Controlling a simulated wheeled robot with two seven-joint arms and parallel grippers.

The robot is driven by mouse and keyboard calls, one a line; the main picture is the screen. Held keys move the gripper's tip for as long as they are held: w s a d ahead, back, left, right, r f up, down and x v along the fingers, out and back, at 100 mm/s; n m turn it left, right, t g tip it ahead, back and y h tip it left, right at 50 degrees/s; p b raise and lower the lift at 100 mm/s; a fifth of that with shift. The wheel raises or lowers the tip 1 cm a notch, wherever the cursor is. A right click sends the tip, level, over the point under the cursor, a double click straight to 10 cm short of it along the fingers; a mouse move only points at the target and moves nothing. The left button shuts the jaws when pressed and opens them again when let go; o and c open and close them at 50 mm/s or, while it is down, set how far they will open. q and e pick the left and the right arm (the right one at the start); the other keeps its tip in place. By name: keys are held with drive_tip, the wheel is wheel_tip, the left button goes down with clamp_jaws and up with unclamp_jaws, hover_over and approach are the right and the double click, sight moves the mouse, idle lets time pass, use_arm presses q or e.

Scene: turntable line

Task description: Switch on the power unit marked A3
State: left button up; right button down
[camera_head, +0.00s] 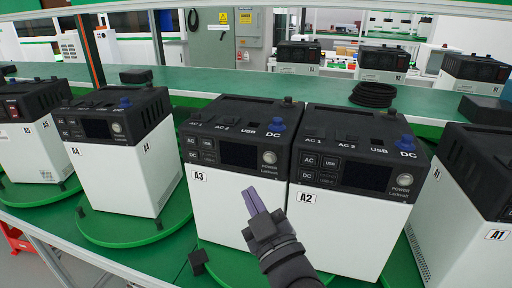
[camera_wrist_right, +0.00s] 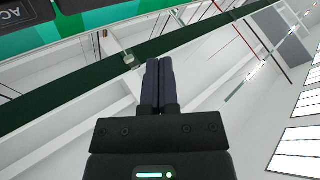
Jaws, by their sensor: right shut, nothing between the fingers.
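The power unit marked A3 (camera_head: 222,212) is a white box with a black top, standing left of centre in the head view. Its label is at the upper left of its white front. A round silver power button (camera_head: 269,158) sits at the right end of its black panel, beside a dark display (camera_head: 239,154). My right gripper (camera_head: 255,201) is shut and empty, in front of A3's white face, below and a little left of the button. Its closed fingers (camera_wrist_right: 159,68) also show in the right wrist view. Whether they touch the unit I cannot tell. My left gripper is not in view.
Power unit A2 (camera_head: 345,232) stands close against A3's right side. A4 (camera_head: 118,172) is to the left and A1 (camera_head: 462,225) to the right. Green turntables (camera_head: 130,230) carry the units. A coiled black cable (camera_head: 373,94) lies on the green shelf behind.

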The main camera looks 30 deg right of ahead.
sight(261, 153)
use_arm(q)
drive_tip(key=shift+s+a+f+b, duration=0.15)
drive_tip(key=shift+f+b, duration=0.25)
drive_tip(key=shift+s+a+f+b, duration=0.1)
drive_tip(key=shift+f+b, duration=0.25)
use_arm(e)
drive_tip(key=shift+w+d, duration=1.35)
drive_tip(key=shift+d, duration=0.3)
drive_tip(key=shift+w+d, duration=1.35)
drive_tip(key=shift+d, duration=0.3)
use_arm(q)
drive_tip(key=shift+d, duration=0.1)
use_arm(e)
drive_tip(key=shift+w+d, duration=0.1)
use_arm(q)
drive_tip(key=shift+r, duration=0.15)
use_arm(e)
drive_tip(key=shift+w+d, duration=0.2)
drive_tip(key=shift+d, duration=0.05)
drive_tip(key=shift+w+d, duration=0.2)
drive_tip(key=shift+d, duration=0.05)
use_arm(q)
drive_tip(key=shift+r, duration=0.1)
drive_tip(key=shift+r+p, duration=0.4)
drive_tip(key=shift+p, duration=0.25)
use_arm(e)
drive_tip(key=shift+s+a, duration=0.5)
drive_tip(key=shift+a, duration=0.1)
